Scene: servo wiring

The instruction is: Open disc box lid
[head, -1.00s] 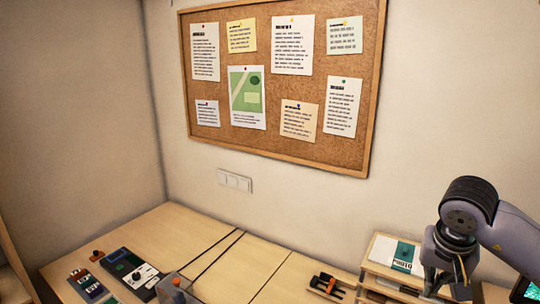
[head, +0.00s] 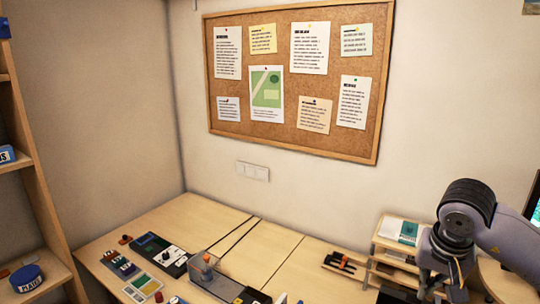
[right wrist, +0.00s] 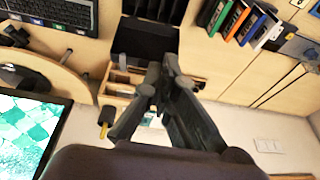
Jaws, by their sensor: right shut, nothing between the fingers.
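No box here is clearly a disc box. A blue round container with a lettered label (head: 27,279) sits on the left shelf at the edge of the head view. My right gripper (head: 440,291) is by the small wooden rack at the right, partly cut off below. In the right wrist view its fingers (right wrist: 166,68) are shut and empty, in front of the rack and a dark box (right wrist: 146,42). My left gripper is not in view.
The wooden shelf (head: 45,190) stands at the left. Small devices (head: 160,254) lie on the left part of the table. The small wooden rack (head: 383,256) is at the right. A monitor (right wrist: 30,132) and keyboard (right wrist: 58,10) show in the right wrist view. The table's middle (head: 262,262) is partly bare.

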